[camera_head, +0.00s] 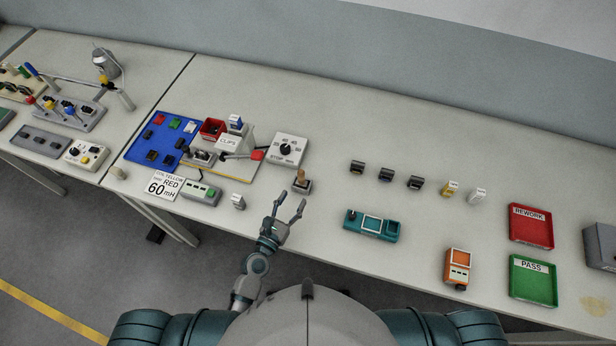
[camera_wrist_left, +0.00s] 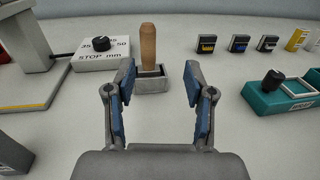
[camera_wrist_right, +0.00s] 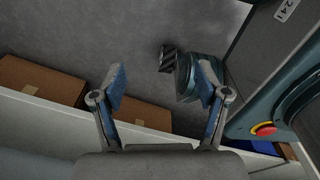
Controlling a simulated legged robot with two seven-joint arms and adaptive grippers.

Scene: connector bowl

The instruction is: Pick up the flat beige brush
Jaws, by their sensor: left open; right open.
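In the left wrist view the brush stands beyond and between the open fingers (camera_wrist_left: 159,72). My right gripper (camera_wrist_right: 160,72) is open and empty, over the floor; it is not in the head view.
A teal device (camera_head: 372,225), several small connectors and red (camera_head: 530,228) and green (camera_head: 533,281) trays lie to the right. Table between is clear.

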